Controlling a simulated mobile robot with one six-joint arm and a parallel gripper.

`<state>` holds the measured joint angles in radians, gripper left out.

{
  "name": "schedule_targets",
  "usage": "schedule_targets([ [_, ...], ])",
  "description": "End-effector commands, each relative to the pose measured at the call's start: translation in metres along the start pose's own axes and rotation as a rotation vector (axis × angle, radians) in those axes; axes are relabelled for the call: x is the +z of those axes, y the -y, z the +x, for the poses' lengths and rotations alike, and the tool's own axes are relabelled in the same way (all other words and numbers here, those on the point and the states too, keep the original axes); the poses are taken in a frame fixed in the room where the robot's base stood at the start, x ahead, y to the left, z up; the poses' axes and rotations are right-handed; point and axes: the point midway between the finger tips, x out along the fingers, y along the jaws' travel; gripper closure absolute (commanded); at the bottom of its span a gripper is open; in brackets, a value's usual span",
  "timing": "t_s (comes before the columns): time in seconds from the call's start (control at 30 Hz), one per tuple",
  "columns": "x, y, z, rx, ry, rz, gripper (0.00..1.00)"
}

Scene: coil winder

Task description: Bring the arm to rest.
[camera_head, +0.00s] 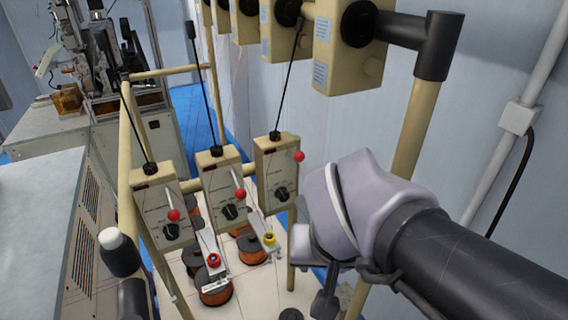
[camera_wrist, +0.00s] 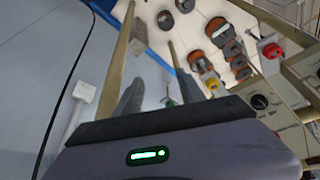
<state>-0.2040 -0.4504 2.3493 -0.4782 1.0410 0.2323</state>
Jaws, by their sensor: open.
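My arm reaches in from the lower right of the head view. My gripper (camera_head: 325,302) points downward in front of the wooden frame's right post, partly hidden by my wrist. In the wrist view my gripper (camera_wrist: 160,90) shows two dark fingers standing apart, with nothing seen held between them. The cream tensioner boxes (camera_head: 223,190) with red balls are to the left of my gripper. Copper wire spools (camera_head: 216,290) stand on a pale board below the boxes; spools also show in the wrist view (camera_wrist: 222,32).
A wooden post (camera_head: 414,125) stands close behind my wrist. A wall conduit (camera_head: 520,118) runs at the right. More cream boxes (camera_head: 345,45) hang from the top rail. A winding machine (camera_head: 105,60) and grey cabinet (camera_head: 40,205) are at the left.

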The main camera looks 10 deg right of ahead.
Motion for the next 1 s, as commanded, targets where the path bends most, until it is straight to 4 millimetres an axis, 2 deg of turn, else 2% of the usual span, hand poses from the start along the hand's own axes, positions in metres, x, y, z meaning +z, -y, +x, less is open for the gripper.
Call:
schedule_targets([
  [0.47, 0.001, 0.000, -0.001, 0.000, 0.000, 0.000, 0.53],
  [0.53, 0.005, 0.000, 0.004, -0.004, 0.000, 0.005, 0.53],
  [0.57, 0.010, -0.001, 0.011, -0.011, -0.001, 0.012, 0.53],
  [0.67, 0.045, -0.002, 0.058, -0.068, -0.003, 0.062, 0.53],
  [0.7, 0.062, -0.002, 0.079, -0.101, -0.005, 0.089, 0.53],
  [0.8, 0.096, 0.001, 0.122, -0.179, -0.022, 0.151, 0.53],
  [0.9, 0.118, 0.004, 0.147, -0.237, -0.041, 0.197, 0.53],
  [1.0, 0.126, 0.006, 0.155, -0.269, -0.055, 0.219, 0.53],
])
